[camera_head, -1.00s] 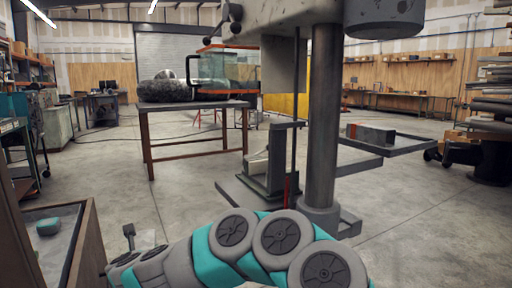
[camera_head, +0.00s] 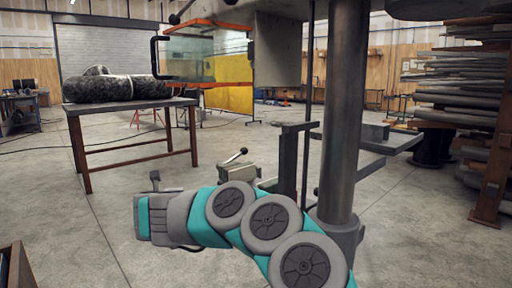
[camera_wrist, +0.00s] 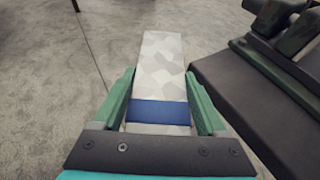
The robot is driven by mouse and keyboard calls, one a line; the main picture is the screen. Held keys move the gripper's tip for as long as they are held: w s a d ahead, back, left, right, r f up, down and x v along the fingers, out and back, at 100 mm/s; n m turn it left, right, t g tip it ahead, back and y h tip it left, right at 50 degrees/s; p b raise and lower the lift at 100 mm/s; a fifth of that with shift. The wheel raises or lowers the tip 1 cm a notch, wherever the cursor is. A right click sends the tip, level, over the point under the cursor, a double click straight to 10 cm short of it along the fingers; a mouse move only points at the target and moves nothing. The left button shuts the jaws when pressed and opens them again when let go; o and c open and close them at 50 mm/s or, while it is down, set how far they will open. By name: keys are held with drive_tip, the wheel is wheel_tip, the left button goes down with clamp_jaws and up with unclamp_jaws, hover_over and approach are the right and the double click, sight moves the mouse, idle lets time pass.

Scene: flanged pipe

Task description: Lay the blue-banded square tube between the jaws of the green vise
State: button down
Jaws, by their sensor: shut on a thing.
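My gripper (camera_wrist: 160,78) is shut on the square tube (camera_wrist: 161,62), with one green finger on each side of it. The tube is pale with a grey patterned face, and its blue band (camera_wrist: 158,112) lies between the fingers. The tube points away from the gripper, apart from the vise. What looks like the green vise (camera_wrist: 272,65) is at the upper right of the wrist view, on a dark base. In the head view the vise (camera_head: 238,172), with a ball-ended lever, is partly hidden behind my arm. My gripper's fingers and the tube cannot be made out there.
The drill press column (camera_head: 345,110) stands just right of the vise, with its head above. A dark base plate (camera_wrist: 240,80) lies to the right in the wrist view. A table (camera_head: 130,104) stands at the back left. Concrete floor between is open.

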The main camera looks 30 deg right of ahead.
drive_tip(key=w+r, duration=0.1)
drive_tip(key=r, duration=0.2)
drive_tip(key=w+d+r, duration=0.1)
drive_tip(key=r, duration=0.2)
drive_tip(key=w+r+b, duration=0.1)
drive_tip(key=r, duration=0.2)
drive_tip(key=shift+w+d, duration=0.15)
drive_tip(key=shift+w, duration=0.2)
drive_tip(key=s+d+r+m+g+h+b, duration=0.1)
drive_tip(key=s+d+r+m+g+h, duration=0.2)
drive_tip(key=d, duration=0.5)
drive_tip(key=s+d+r+m+g+h+b, duration=0.1)
drive_tip(key=s+d+r+m+h+b, duration=0.15)
drive_tip(key=d+r, duration=0.45)
drive_tip(key=s+d+f+m+g+h+b, duration=0.2)
drive_tip(key=s+d+m+g, duration=0.3)
drive_tip(key=s+d+g, duration=0.1)
drive_tip(key=shift+s+d+m, duration=0.35)
drive_tip(key=shift+s+d, duration=0.4)
drive_tip(key=shift+d, duration=0.2)
wheel_tip(320, 180, down, 9)
drive_tip(key=b, duration=0.9)
drive_tip(key=shift+f, duration=0.2)
unclamp_jaws()
